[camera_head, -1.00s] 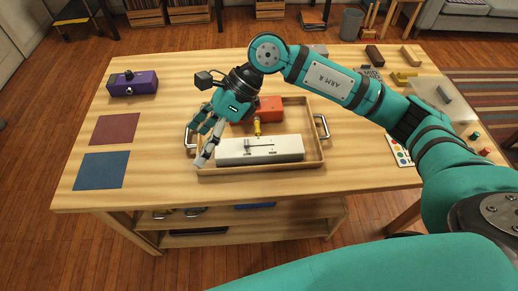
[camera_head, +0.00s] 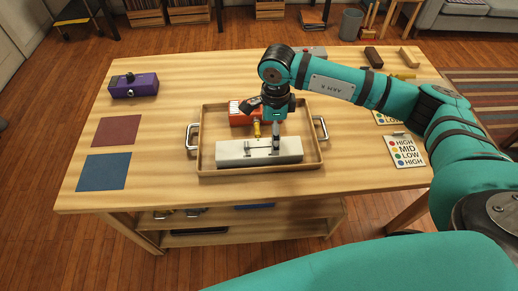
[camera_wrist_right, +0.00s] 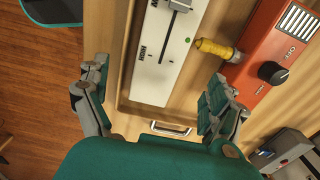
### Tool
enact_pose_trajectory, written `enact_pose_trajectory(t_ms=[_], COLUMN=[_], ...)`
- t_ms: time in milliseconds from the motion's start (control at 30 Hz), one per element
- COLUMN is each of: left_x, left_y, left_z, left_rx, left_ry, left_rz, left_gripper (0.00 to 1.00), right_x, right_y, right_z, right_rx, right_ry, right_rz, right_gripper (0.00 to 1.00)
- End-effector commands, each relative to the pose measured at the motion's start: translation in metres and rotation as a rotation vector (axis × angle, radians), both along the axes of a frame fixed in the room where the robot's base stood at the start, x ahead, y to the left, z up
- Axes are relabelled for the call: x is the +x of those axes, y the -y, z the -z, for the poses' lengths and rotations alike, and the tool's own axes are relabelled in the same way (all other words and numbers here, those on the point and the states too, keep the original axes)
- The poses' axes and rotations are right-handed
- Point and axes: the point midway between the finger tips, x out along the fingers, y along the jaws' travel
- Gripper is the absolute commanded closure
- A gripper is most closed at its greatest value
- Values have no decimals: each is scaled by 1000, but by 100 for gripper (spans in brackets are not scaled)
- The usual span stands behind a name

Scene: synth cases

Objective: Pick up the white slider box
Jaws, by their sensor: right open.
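The white slider box (camera_head: 232,153) lies along the front of a shallow wooden tray (camera_head: 201,148) with metal handles. In the right wrist view the gripper (camera_wrist_right: 153,103) is open and empty, and the white slider box (camera_wrist_right: 163,57) shows ahead, in the gap between the spread fingers. I cannot tell the exact height above the box. My left gripper is not in view.
An orange-red box (camera_head: 238,117) with a yellow plug (camera_head: 257,129) sits behind the slider box in the tray. A purple box (camera_head: 134,87), a red mat (camera_head: 110,130) and a blue mat (camera_head: 102,171) lie left. A label card (camera_head: 405,152) lies right.

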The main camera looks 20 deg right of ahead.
Motion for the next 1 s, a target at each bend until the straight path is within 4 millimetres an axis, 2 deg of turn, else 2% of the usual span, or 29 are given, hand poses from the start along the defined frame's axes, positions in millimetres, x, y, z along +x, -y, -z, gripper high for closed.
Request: enact_pose_trajectory(t_ms=[267,500,800,867,1000], left_x=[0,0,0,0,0], left_y=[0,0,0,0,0], left_z=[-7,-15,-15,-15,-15], left_rx=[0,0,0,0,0], left_ry=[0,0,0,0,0], left_rz=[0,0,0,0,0], left_gripper=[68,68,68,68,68], right_x=[-1,0,1,0,0], right_y=[0,1,1,1,1], right_z=[21,56,64,64,63], right_rx=[0,2,2,2,2], right_ry=[-3,-2,1,1,1], right_rz=[-1,-1,-2,-2,-1], right_gripper=[6,6,6,11,29])
